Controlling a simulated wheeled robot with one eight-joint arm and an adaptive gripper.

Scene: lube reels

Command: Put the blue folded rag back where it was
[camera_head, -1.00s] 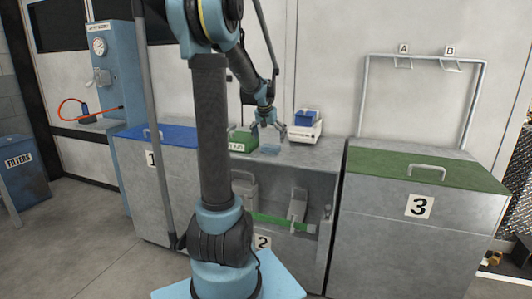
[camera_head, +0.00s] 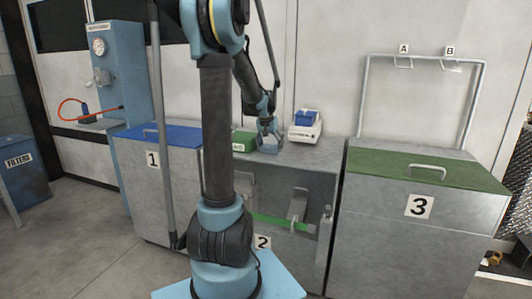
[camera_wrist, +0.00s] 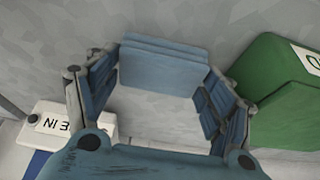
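The blue folded rag (camera_head: 270,149) lies on the grey top of the middle cabinet, unit 2. In the wrist view the rag (camera_wrist: 160,66) shows as stacked flat layers between the far ends of my fingers. My gripper (camera_head: 268,139) is low over the rag, pointing down. In the wrist view the fingers of my gripper (camera_wrist: 158,80) are spread apart, one beside each end of the rag. I cannot tell whether the fingertips touch it. The rag appears to rest on the surface.
A green box (camera_head: 244,141) stands close left of the rag. A white bin with a blue box (camera_head: 306,120) stands to its right. Cabinet 1 (camera_head: 180,133) has a blue lid. Cabinet 3 (camera_head: 385,164) has a green lid and a rack with hooks A and B (camera_head: 451,65).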

